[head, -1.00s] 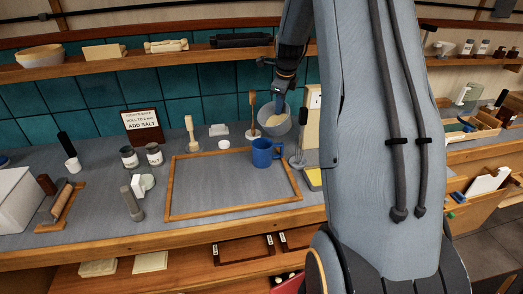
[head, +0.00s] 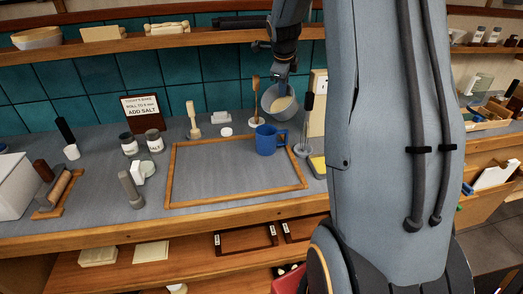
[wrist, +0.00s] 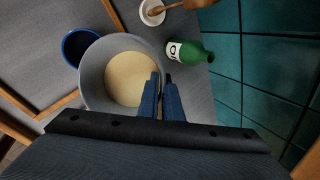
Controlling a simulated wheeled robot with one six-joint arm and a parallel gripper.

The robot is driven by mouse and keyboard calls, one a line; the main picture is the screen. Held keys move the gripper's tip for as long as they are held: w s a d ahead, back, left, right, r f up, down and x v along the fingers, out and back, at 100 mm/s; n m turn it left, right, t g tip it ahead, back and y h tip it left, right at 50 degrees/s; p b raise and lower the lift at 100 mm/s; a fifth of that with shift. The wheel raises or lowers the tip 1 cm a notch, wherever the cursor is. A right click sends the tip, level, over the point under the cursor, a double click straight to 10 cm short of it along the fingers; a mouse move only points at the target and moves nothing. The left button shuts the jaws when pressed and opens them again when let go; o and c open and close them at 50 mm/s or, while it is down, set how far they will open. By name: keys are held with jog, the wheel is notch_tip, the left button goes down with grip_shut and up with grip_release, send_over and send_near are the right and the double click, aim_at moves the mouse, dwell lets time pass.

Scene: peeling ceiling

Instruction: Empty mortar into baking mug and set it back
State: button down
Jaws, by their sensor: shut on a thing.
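My gripper (head: 284,82) is shut on the rim of the mortar (head: 270,104), a grey bowl holding pale, cream-coloured contents (wrist: 130,78). The mortar is held up off the counter, with its opening partly facing the head camera. The baking mug (head: 267,141) is blue, with its handle to the right, and stands upright at the board's back right corner. In the head view the mortar is above the mug. In the wrist view the mug (wrist: 78,46) shows beside the mortar's rim, partly hidden by it. The inside of the mug cannot be made out.
A green bottle (wrist: 188,51) stands near the mortar in the wrist view. A utensil on a stand (head: 306,115) is right of the mug. Jars, a pestle-like tool (head: 193,120) and a sign (head: 142,114) stand left.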

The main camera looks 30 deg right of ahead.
aim_at(278, 109)
jog(key=shift+w+a+r+t+h+b, duration=0.15)
jog(key=shift+h+b, duration=0.25)
jog(key=shift+b, duration=1.8)
jog(key=shift+s+a+r+t+h+b, duration=0.15)
jog(key=shift+a+r+h+b, duration=0.2)
jog(key=shift+b, duration=1.85)
jog(key=shift+r+h+b, duration=0.1)
jog(key=shift+h+b, duration=0.15)
jog(key=shift+b, duration=0.75)
jog(key=b, duration=0.3)
jog(key=shift+a+h, duration=0.2)
jog(key=shift+h, duration=0.1)
jog(key=a+h+b, duration=0.1)
jog(key=b, duration=0.7)
jog(key=shift+s+n+t, duration=0.15)
jog(key=shift+n+t, duration=0.15)
jog(key=shift+t, duration=0.1)
jog(key=shift+s+r+h+b, duration=0.1)
jog(key=shift+r+h+b, duration=0.2)
jog(key=shift+b, duration=0.3)
jog(key=b, duration=0.3)
jog(key=shift+a+f, duration=0.25)
jog(key=a+h+b, duration=0.1)
jog(key=b, duration=0.5)
jog(key=shift+s+t+h, duration=0.1)
jog(key=shift+t+h, duration=0.2)
jog(key=shift+h, duration=0.1)
jog(key=shift+s+a+r+b, duration=0.15)
jog(key=shift+r+b, duration=0.05)
jog(key=shift+b, duration=0.9)
